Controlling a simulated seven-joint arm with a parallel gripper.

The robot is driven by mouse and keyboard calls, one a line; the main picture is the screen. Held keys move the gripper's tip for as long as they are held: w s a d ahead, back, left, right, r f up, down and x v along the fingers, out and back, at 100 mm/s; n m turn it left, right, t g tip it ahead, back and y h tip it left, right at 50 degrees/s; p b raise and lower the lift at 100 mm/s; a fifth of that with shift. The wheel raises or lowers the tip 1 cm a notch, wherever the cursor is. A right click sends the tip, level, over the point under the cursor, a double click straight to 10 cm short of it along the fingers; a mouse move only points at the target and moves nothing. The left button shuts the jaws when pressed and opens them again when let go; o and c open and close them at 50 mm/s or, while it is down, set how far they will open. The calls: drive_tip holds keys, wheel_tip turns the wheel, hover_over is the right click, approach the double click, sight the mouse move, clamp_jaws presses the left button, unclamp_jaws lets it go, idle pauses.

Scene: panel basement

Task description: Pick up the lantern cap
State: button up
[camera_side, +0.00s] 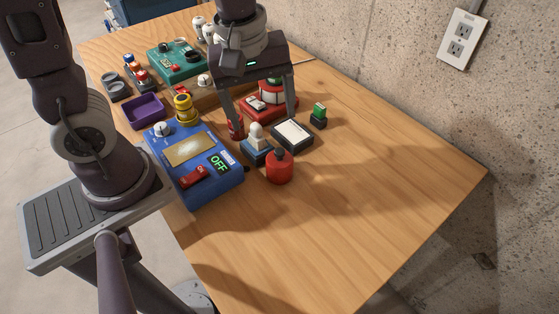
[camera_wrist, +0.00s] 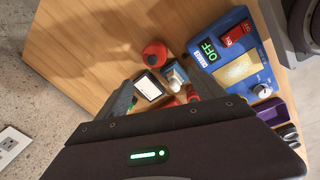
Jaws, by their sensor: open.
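No piece is plainly marked as the lantern cap. A red round piece with a dark knob on top (camera_side: 279,167) stands upright on the table and may be it; it also shows in the wrist view (camera_wrist: 155,53). My gripper (camera_side: 262,122) points down with its fingers spread and nothing held between them. It hangs behind the red piece, above a white-topped piece on a blue base (camera_side: 257,142). In the wrist view, my gripper (camera_wrist: 165,92) partly hides the objects beneath it.
A blue panel box reading OFF (camera_side: 192,165) stands left of the red piece. A black-framed white pad (camera_side: 292,134), a green-topped block (camera_side: 319,114) and a red unit (camera_side: 268,105) lie close by. Purple tray (camera_side: 146,111) is farther left. The table's right side is clear.

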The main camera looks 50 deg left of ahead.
sight(279, 163)
drive_tip(key=f+n, duration=0.1)
drive_tip(key=f, duration=0.1)
drive_tip(key=w+d+f+n+g, duration=0.1)
drive_tip(key=f+n, duration=0.1)
drive_tip(key=f, duration=0.1)
drive_tip(key=w+d+f+n, duration=0.1)
drive_tip(key=f+n, duration=0.1)
drive_tip(key=shift+f+g, duration=0.3)
drive_tip(key=shift+f, duration=0.05)
drive_tip(key=f, duration=0.7)
drive_tip(key=shift+w+a, duration=0.15)
drive_tip(key=shift+w, duration=0.15)
drive_tip(key=c, duration=1.4)
